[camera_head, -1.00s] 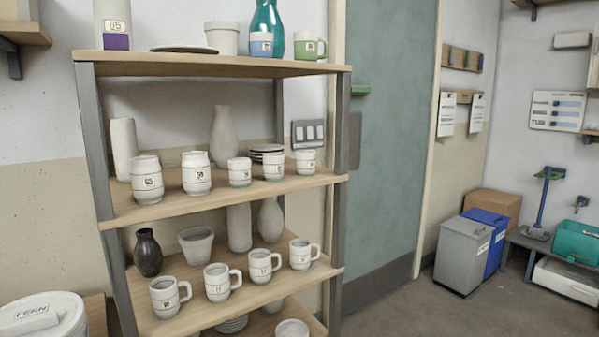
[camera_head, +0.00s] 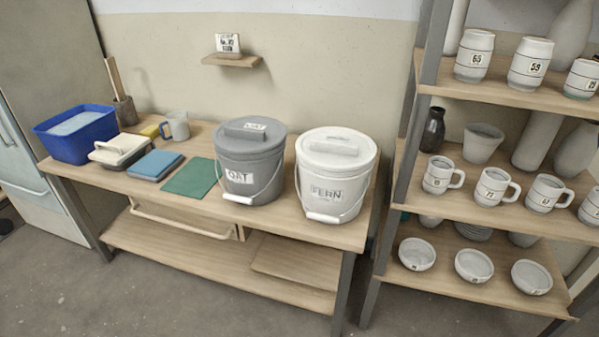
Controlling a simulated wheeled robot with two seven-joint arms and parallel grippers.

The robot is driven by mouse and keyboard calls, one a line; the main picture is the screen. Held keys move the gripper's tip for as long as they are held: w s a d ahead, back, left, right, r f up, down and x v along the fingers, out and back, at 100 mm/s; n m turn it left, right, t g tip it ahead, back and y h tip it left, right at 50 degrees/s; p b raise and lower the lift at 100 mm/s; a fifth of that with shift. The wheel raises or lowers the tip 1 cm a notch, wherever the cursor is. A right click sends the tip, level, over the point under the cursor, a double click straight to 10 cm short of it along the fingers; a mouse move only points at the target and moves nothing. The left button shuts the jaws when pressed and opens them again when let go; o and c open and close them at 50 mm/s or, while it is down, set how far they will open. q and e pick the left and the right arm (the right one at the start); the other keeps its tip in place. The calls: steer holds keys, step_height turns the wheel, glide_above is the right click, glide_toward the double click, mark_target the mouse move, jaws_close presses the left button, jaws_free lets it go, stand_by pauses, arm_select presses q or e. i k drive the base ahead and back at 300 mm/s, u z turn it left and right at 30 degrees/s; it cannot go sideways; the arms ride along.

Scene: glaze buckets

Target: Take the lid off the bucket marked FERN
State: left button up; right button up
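The white bucket marked FERN (camera_head: 345,200) stands upright near the right end of the wooden table. Its white lid (camera_head: 353,159), with a bar-shaped handle on top (camera_head: 334,146), sits on it. A wire handle with a white grip hangs down at its front. A grey bucket marked OAT (camera_head: 262,185) stands just to its left, with its own grey lid (camera_head: 270,142) on. Neither of my grippers is in view.
On the table (camera_head: 217,220) are a blue tub (camera_head: 70,145), a grey mug (camera_head: 177,127), a blue block (camera_head: 155,164) and a green sheet (camera_head: 191,178). A shelf of pottery (camera_head: 480,202) stands close on the right. The floor in front is clear.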

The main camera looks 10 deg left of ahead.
mark_target(328, 149)
steer(key=u, duration=1.25)
steer(key=i, duration=1.05)
steer(key=z, duration=2.15)
